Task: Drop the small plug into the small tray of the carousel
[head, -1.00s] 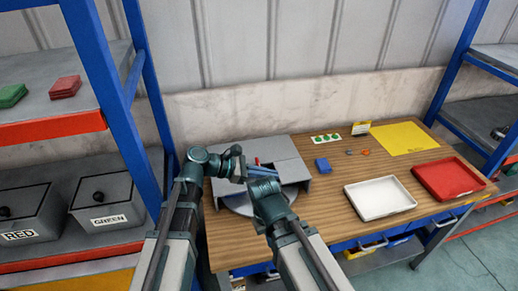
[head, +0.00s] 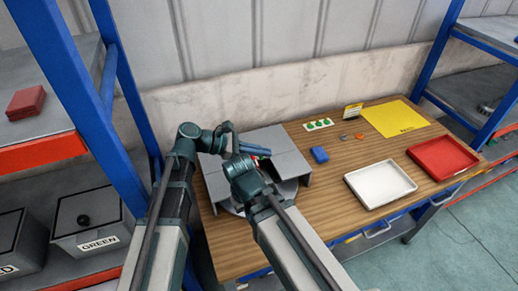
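The carousel (head: 289,188) shows as a pale round disc under a grey housing at the bench's left end, mostly hidden by my arms. I cannot make out its small tray. My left gripper (head: 257,150) is over the carousel, with blue and a little red showing at its fingers. The view is too small to tell whether it holds the small plug. My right arm's wrist (head: 245,177) is in front of and just below it, and hides my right gripper's fingers. A small grey piece (head: 345,136) and an orange piece (head: 361,136) lie on the bench; I cannot tell if either is the plug.
The wooden bench (head: 295,228) also bears a blue block (head: 319,155), a white tray (head: 380,184), a red tray (head: 442,158), a yellow mat (head: 396,118) and a card with green marks (head: 318,124). Blue-framed shelves stand at both sides. A GREEN bin (head: 92,222) is at left.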

